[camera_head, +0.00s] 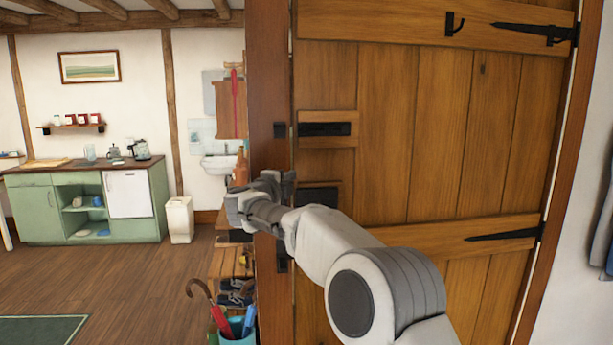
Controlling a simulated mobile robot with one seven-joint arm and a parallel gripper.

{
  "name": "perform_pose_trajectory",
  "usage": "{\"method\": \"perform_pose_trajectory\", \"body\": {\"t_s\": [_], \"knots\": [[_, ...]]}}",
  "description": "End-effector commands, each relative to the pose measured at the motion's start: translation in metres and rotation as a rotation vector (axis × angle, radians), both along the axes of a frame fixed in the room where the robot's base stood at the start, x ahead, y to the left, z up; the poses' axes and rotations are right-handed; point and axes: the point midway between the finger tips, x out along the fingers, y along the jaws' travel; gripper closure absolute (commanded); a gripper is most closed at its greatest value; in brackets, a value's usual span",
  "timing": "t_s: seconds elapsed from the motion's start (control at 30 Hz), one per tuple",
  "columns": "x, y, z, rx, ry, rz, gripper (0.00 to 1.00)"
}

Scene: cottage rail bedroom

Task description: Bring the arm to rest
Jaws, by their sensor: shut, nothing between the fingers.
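My arm reaches up from the lower right in the head view. My gripper (252,207) is at the left end of it, shut with nothing seen held. It is in front of the dark wooden post at the left side of a plank door (410,130). The picture does not show whether it touches the post or the door. The door has black strap hinges on its right and a black latch plate (325,129) on its left. My arm covers part of the door's lower left.
An umbrella stand (238,338) with umbrellas is low, left of the door, beside a wooden shoe rack (228,263). A green kitchen counter (38,212), a white bin (179,219) and a sink (219,166) stand further back. Wooden floor (130,265) at left is open, with a green rug (40,330).

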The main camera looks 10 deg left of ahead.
Motion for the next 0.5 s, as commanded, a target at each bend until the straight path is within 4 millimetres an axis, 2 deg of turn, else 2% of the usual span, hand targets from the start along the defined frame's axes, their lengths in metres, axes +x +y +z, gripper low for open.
{"method": "perform_pose_trajectory", "body": {"t_s": [0.17, 0.27, 0.37, 0.5], "knots": [[-0.007, 0.006, 0.010, -0.017, -0.015, 0.018, 1.00], [-0.011, 0.000, 0.034, -0.071, -0.048, 0.070, 1.00], [-0.021, -0.008, 0.066, -0.168, -0.095, 0.156, 1.00], [-0.044, -0.024, 0.099, -0.345, -0.137, 0.282, 1.00]]}}
